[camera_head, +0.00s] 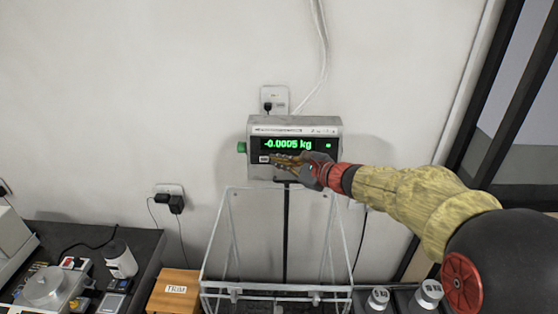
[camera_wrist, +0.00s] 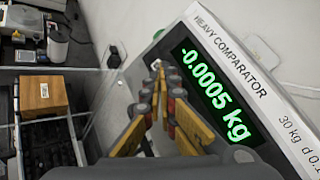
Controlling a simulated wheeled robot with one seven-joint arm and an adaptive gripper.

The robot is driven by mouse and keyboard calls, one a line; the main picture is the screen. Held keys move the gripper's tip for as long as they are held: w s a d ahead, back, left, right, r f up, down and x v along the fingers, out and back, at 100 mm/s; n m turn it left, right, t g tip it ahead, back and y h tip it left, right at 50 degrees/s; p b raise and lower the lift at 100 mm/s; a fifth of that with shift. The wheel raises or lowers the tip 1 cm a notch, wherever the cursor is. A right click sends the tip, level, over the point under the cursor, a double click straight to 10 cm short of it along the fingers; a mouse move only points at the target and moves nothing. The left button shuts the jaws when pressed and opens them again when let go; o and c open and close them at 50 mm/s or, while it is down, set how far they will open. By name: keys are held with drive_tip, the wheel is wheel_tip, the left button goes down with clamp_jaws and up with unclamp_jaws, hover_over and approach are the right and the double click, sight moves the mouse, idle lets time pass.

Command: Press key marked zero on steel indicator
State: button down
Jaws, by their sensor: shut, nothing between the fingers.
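The steel indicator (camera_head: 295,122) stands on a dark post against the wall, its green display reading -0.0005 kg. In the wrist view, the indicator (camera_wrist: 235,45) is tilted and carries the words HEAVY COMPARATOR. A small pale key (camera_head: 264,158) shows at the lower left of its face; I cannot read its marking. My gripper (camera_head: 273,159) is shut and empty, its fingertips in front of the key row just right of that key. The gripper (camera_wrist: 157,70) hides the rest of the row. I cannot tell whether the tips touch the face.
A green knob (camera_head: 241,147) sticks out of the indicator's left side. A clear-sided frame (camera_head: 228,240) stands below it. A wooden box marked TRIM (camera_head: 176,290) and a dark table (camera_head: 140,245) with instruments are at left. Metal weights (camera_head: 428,292) stand at lower right.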

drive_tip(key=shift+w, duration=0.1)
idle(0.7)
drive_tip(key=shift+w+f+b, duration=0.1)
drive_tip(key=shift+w+b, duration=0.2)
drive_tip(key=shift+b, duration=0.05)
drive_tip(key=shift+w+f, duration=0.1)
drive_tip(key=shift+w, duration=0.25)
idle(0.7)
drive_tip(key=shift+s+b, duration=0.15)
drive_tip(key=shift+b, duration=0.2)
drive_tip(key=shift+s+r, duration=0.2)
drive_tip(key=shift+s, duration=0.45)
drive_tip(key=shift+b, duration=0.3)
drive_tip(key=shift+s+a+r+b, duration=0.1)
drive_tip(key=shift+s+r+b, duration=0.15)
drive_tip(key=shift+s, duration=0.55)
drive_tip(key=shift+s+d+r+b, duration=0.1)
drive_tip(key=shift+s+r, duration=0.1)
drive_tip(key=shift+s, duration=0.55)
drive_tip(key=shift+s+a+r+b, duration=0.1)
drive_tip(key=shift+s+r+b, duration=0.15)
drive_tip(key=shift+s, duration=0.55)
